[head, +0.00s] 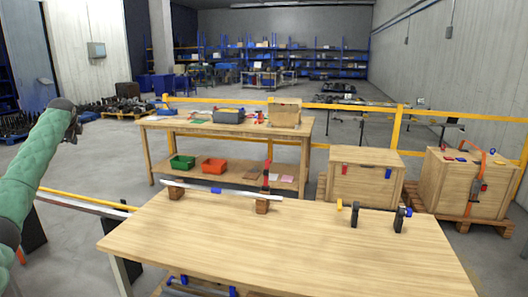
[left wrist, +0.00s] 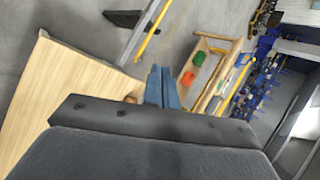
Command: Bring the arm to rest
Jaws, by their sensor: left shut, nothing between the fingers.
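My left arm, in a green sleeve, comes in from the left edge of the head view, raised over the floor left of the front table. My left gripper (head: 73,130) is dark and small at its end, apart from the table and everything on it. In the left wrist view the two blue-grey fingers (left wrist: 163,86) are together with nothing between them. My right gripper is in neither view.
The front wooden table (head: 270,250) carries a long rod (head: 225,191) across wooden blocks and a black clamp-like device (head: 376,216) with blue and yellow ends. A workbench (head: 230,130) with bins and two wooden crates (head: 365,176) stand behind. Yellow rails cross the floor.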

